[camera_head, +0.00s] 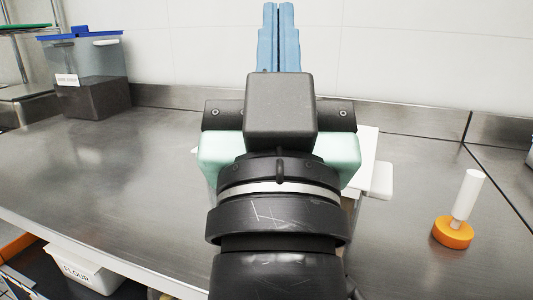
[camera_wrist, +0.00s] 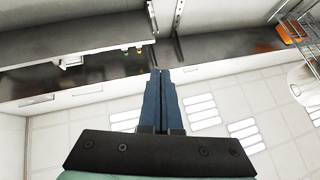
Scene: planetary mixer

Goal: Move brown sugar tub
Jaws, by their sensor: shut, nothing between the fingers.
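A clear tub with a blue lid and dark contents (camera_head: 98,95) stands on the steel counter at the back left. It carries a small white label that is too small to read surely; it looks like the brown sugar tub. My gripper (camera_head: 279,8) points upward in the middle of the head view, its two blue fingers together and empty. It is well to the right of the tub and apart from it. The gripper also shows in the wrist view (camera_wrist: 162,72), against shelves and ceiling; the tub is not in that view.
The steel counter (camera_head: 120,165) is bare between the tub and my arm. An orange-based thing with a white handle (camera_head: 453,232) is at the right. A white object (camera_head: 378,180) is partly hidden behind my arm. A white flour bin (camera_head: 85,268) sits below the counter's front edge.

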